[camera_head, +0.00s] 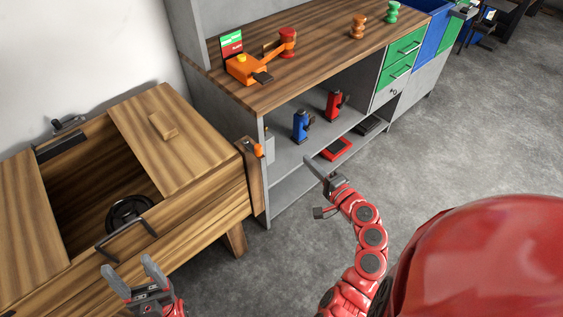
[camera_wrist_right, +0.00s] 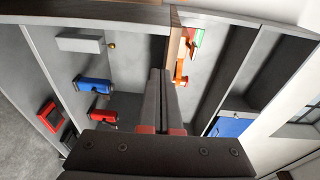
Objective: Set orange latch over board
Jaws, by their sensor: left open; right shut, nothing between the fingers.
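A small orange latch (camera_head: 258,150) with a dark part sits near the top of an upright wooden board (camera_head: 253,180) at the right end of the wooden chest. It is small, so its exact position over or beside the board is hard to tell. My right gripper (camera_head: 311,163) is shut and empty, to the right of the latch and apart from it, in front of the shelf. Its shut fingers also show in the right wrist view (camera_wrist_right: 157,78). My left gripper (camera_head: 130,267) is open and empty in front of the chest, at lower left.
The wooden chest (camera_head: 215,195) has an open gap with a black wheel (camera_head: 129,214) inside. A workbench (camera_head: 330,50) carries an orange device (camera_head: 246,69) and a red knob-like piece (camera_head: 287,42). Blue (camera_head: 301,126) and red (camera_head: 333,105) items stand on its shelf.

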